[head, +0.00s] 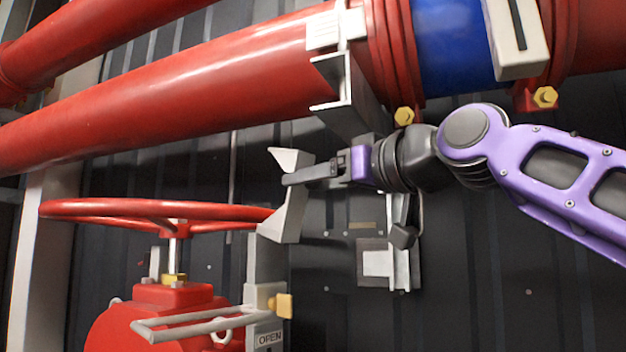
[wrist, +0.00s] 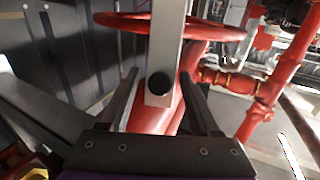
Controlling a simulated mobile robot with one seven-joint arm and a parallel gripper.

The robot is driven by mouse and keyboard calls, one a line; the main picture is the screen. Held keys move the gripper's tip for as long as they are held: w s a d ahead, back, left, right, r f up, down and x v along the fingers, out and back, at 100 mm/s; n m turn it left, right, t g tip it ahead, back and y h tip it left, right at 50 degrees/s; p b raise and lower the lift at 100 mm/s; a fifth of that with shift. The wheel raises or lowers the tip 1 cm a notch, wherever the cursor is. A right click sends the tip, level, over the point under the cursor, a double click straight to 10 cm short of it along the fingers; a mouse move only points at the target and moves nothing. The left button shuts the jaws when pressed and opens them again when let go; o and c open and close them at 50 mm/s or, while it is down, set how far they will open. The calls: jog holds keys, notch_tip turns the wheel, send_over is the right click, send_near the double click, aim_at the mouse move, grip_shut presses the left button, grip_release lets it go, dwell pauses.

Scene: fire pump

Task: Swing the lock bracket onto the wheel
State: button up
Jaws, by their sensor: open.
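The red handwheel (head: 150,209) lies level on its stem at the left in the head view. The pale grey lock bracket (head: 287,220) stands at the wheel's right edge, with a bent flap at its top; I cannot tell whether it touches the rim. My gripper (head: 288,180) comes in from the right at the bracket's upper part. The wheel (wrist: 215,30) passes behind the strip there.
A thick red pipe (head: 180,105) with a blue section (head: 450,45) runs above my arm. A grey pipe support (head: 345,95) hangs just above my gripper. A red valve body (head: 150,320) with a grey handle (head: 190,325) stands below the wheel. A dark ribbed wall is behind.

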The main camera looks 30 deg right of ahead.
jog(key=shift+w, duration=0.2)
grip_shut()
jog(key=shift+r, duration=0.1)
dwell(1.3)
